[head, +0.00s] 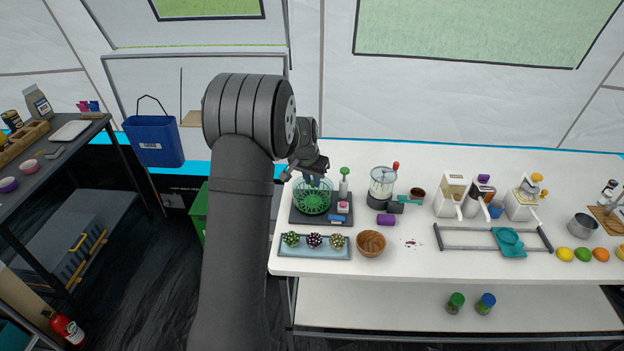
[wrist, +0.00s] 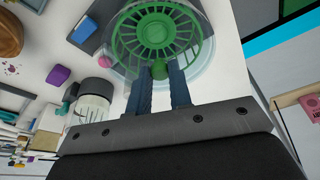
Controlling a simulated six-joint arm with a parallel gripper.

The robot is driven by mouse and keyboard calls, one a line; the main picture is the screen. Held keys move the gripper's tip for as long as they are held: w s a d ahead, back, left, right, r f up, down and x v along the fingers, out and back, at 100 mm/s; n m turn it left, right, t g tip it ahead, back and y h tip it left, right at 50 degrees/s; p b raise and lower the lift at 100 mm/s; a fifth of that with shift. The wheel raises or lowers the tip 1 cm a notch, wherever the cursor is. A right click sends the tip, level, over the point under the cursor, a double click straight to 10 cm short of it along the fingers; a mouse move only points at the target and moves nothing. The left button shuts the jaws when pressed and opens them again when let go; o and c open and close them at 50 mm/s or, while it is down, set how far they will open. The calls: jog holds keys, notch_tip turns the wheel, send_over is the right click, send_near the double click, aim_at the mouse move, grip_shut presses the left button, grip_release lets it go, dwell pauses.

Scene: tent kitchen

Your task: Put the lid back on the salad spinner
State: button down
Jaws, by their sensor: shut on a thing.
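The salad spinner (head: 312,202) stands on a dark board at the left of the white table. It is a clear bowl with a green slotted basket inside; the basket also shows in the wrist view (wrist: 158,32). My gripper (head: 316,181) is directly above the spinner, fingers pointing down. In the wrist view, my gripper (wrist: 160,72) is shut on the green knob (wrist: 160,69) of the lid. The lid looks clear and lies over the basket in that view. I cannot tell whether its rim touches the bowl.
A post with a green ball top (head: 345,178) stands close right of the spinner. A food processor (head: 381,188) is farther right. In front are a blue tray (head: 302,254) with several small plants and a wooden bowl (head: 371,243). The table's left edge is near.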

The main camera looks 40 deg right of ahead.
jog(key=c, duration=0.7)
grip_release()
jog(key=shift+c, duration=0.2)
jog(key=shift+r, duration=3.5)
grip_shut()
